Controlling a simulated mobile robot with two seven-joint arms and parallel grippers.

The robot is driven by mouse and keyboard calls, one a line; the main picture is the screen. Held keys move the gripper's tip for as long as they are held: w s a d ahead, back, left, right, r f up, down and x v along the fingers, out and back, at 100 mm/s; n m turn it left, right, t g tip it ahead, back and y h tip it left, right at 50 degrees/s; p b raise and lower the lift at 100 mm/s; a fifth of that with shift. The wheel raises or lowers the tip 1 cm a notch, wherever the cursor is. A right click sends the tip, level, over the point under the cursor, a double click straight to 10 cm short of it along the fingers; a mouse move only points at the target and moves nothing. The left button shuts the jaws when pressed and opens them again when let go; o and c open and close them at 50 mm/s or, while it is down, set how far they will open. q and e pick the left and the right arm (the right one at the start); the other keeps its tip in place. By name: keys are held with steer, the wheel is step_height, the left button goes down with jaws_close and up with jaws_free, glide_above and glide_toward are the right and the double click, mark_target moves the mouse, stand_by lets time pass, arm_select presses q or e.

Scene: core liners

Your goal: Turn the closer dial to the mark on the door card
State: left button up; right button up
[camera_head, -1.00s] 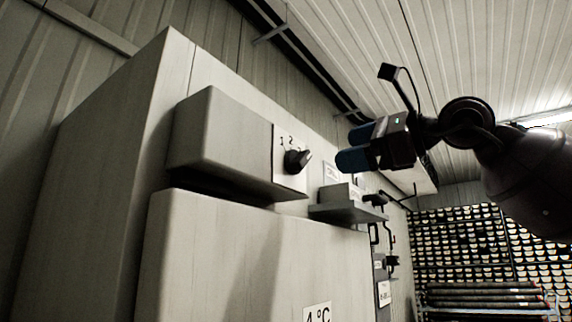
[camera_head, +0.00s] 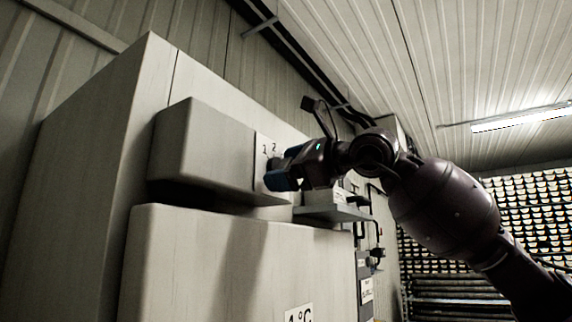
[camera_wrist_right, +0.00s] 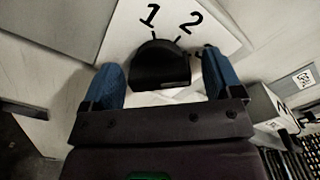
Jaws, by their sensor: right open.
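The closer dial, a black knob (camera_wrist_right: 160,66), sits on a white plate (camera_wrist_right: 215,30) with the marks 1 and 2 above it in the right wrist view. In the head view the plate (camera_head: 264,150) is on the end of the grey closer box (camera_head: 200,150), and the dial is hidden behind my gripper. My right gripper (camera_wrist_right: 165,82) is open, with one blue finger on each side of the dial. Gaps show between the fingers and the dial. In the head view my right gripper (camera_head: 278,176) is at the plate. My left gripper is not in view. The door card's mark cannot be read here.
A small grey shelf (camera_head: 335,213) juts out just below and right of my right gripper. The large door (camera_head: 220,260) below the closer box carries a 4 °C label (camera_head: 299,315). A rack of core liners (camera_head: 480,215) stands at the far right.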

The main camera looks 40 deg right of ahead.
steer(key=shift+w, duration=0.1)
steer(key=shift+c, duration=0.3)
steer(key=c, duration=0.9)
steer(key=shift+o, duration=0.2)
